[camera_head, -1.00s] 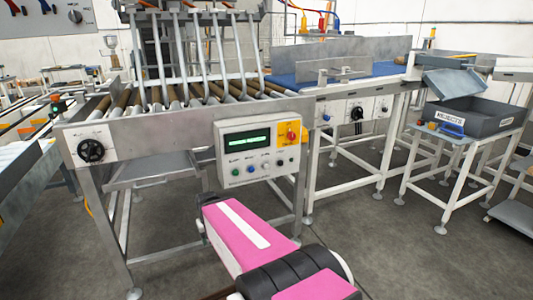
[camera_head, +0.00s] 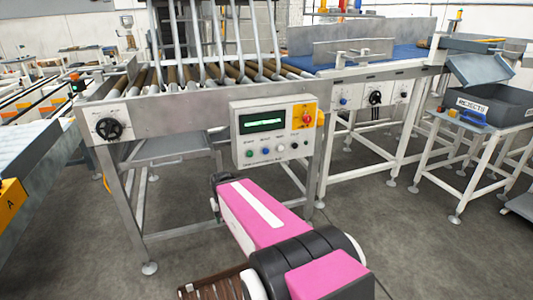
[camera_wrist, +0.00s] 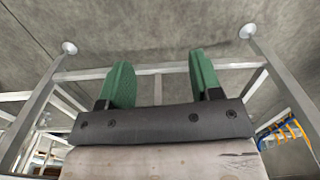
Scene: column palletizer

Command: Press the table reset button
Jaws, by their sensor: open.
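The control panel (camera_head: 275,132) is a pale box on the front of the roller table (camera_head: 185,115). It has a green lit display, a red knob on a yellow plate, and a row of small buttons. The row shows a green button (camera_head: 250,154), a blue button (camera_head: 265,151), a white button (camera_head: 281,148) and a dark one. Their labels are too small to read. In the wrist view my gripper (camera_wrist: 161,78) is open and empty, its green fingers apart against floor and metal frame. The panel is not visible there.
A black handwheel (camera_head: 109,129) is on the roller table's left front. A blue belt conveyor (camera_head: 365,59) stands at right, with a rejects bin (camera_head: 490,103) on a white stand. A yellow "A" sign (camera_head: 11,205) is at left. Grey floor lies open in front.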

